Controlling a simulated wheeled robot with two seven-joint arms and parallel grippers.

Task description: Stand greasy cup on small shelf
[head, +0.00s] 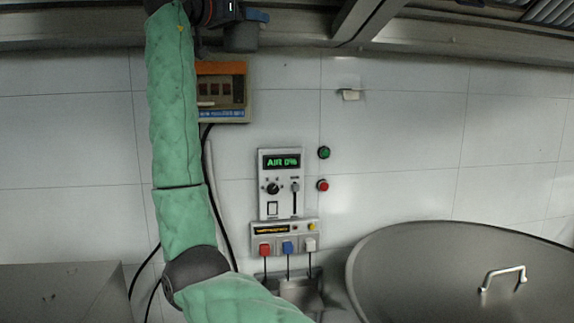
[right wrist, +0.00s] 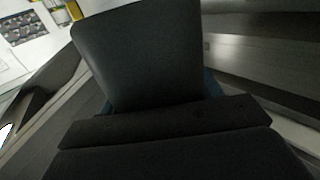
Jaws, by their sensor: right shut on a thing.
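My right gripper (head: 246,14) is at the top of the head view, at the end of my green-sleeved arm. It is shut on a dark grey cup (head: 241,38), which hangs below the blue fingertip in front of the steel ledge. In the right wrist view the cup (right wrist: 140,55) fills the middle, held by the dark gripper; its far side is hidden. I cannot tell for sure which surface is the small shelf. My left gripper is not in view.
A steel ledge (head: 290,32) runs along the top of the tiled wall. An orange-framed box (head: 236,90) and an AIR control panel (head: 281,185) are on the wall. A large round steel lid (head: 450,270) with a handle is at lower right, and a steel box (head: 60,295) at lower left.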

